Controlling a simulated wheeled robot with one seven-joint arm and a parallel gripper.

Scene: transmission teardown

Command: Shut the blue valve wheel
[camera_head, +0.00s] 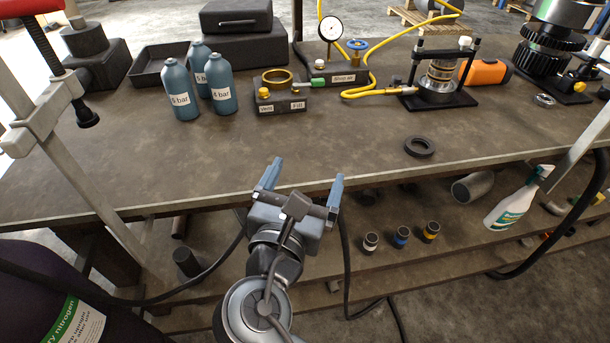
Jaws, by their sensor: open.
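The blue valve wheel (357,44) sits on a stem at the back of the bench, right of the round pressure gauge (330,28). It is mounted above a dark block labelled "Shop air" (342,79), with yellow hose beside it. Whether the valve is open or shut cannot be told from here. My gripper (304,178) is open and empty at the bench's front edge, its two blue fingers pointing towards the bench. It is well in front of the wheel and apart from it.
A dark block with a brass ring (278,80) and labels "Vent" and "Fill" stands left of the wheel's block. Several blue bottles (180,90) stand further left. A clamped stack (441,75) stands right. A black ring (419,147) lies nearer. The bench's middle front (300,140) is clear.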

